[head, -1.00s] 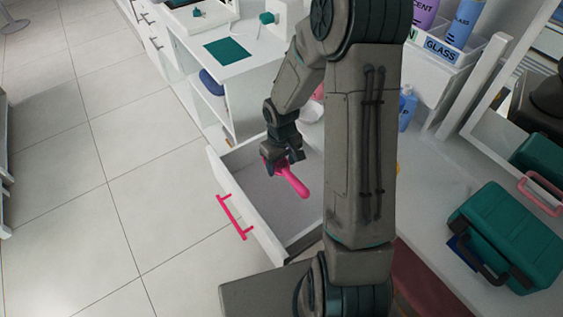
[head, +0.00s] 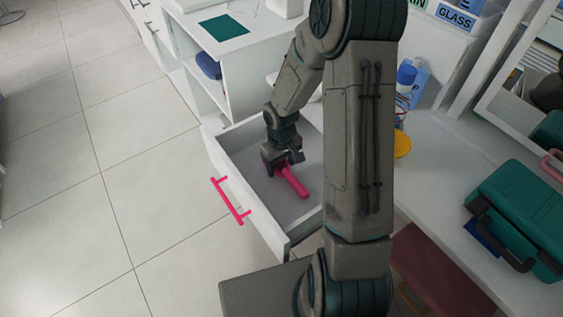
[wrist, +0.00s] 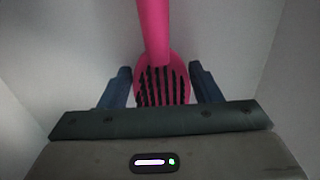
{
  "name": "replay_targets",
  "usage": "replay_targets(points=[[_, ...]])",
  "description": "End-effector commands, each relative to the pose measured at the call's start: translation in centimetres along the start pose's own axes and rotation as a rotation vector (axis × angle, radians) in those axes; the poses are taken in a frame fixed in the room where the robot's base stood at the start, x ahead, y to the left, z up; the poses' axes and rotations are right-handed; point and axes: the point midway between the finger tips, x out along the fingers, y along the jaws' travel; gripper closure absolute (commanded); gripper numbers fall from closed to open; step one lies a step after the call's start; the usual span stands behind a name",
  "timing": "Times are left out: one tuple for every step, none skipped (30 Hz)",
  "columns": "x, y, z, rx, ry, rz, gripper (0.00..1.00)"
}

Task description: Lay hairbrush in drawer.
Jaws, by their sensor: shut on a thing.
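The pink hairbrush (head: 293,183) is in my gripper (head: 282,170), inside the outline of the open drawer (head: 247,195). In the wrist view the hairbrush (wrist: 153,35) shows its handle pointing away and its dark bristles facing the camera. The blue-grey fingers of my gripper (wrist: 160,88) stand on both sides of the brush head and are shut on it. The drawer is white with a grey floor and a pink handle on its front. I cannot tell whether the brush touches the drawer floor. My arm hides the drawer's right part.
A white shelf unit with a teal mat (head: 224,27) stands behind the drawer. A counter (head: 440,150) at the right holds a teal case (head: 515,215), a blue bottle (head: 404,80) and a yellow round thing (head: 401,145). Tiled floor lies clear at the left.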

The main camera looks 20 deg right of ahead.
Motion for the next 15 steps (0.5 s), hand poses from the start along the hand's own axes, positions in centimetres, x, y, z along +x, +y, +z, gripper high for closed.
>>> replay_targets(points=[[0.66, 0.00, -0.01, 0.000, 0.000, 0.000, 0.66], [0.78, 0.00, -0.01, 0.000, 0.000, 0.000, 0.66], [0.91, 0.00, -0.01, 0.000, 0.000, 0.000, 0.66], [0.97, 0.00, -0.01, 0.000, 0.000, 0.000, 0.66], [1.00, 0.00, -0.01, 0.000, 0.000, 0.000, 0.66], [1.02, 0.00, -0.01, 0.000, 0.000, 0.000, 0.66], [1.01, 0.00, -0.02, 0.000, 0.000, 0.000, 0.66], [1.00, 0.00, -0.02, 0.000, 0.000, 0.000, 0.66], [0.97, 0.00, -0.02, 0.000, 0.001, 0.000, 0.66], [0.96, 0.00, -0.01, 0.000, 0.000, 0.000, 0.66], [0.95, 0.00, -0.01, 0.000, 0.000, 0.000, 0.66], [0.94, 0.00, -0.02, 0.000, 0.001, 0.000, 0.66], [0.94, 0.00, -0.02, 0.000, 0.001, 0.000, 0.66], [0.94, 0.00, -0.02, 0.000, 0.001, 0.000, 0.34], [0.94, 0.00, -0.02, 0.000, 0.001, 0.000, 0.23]])
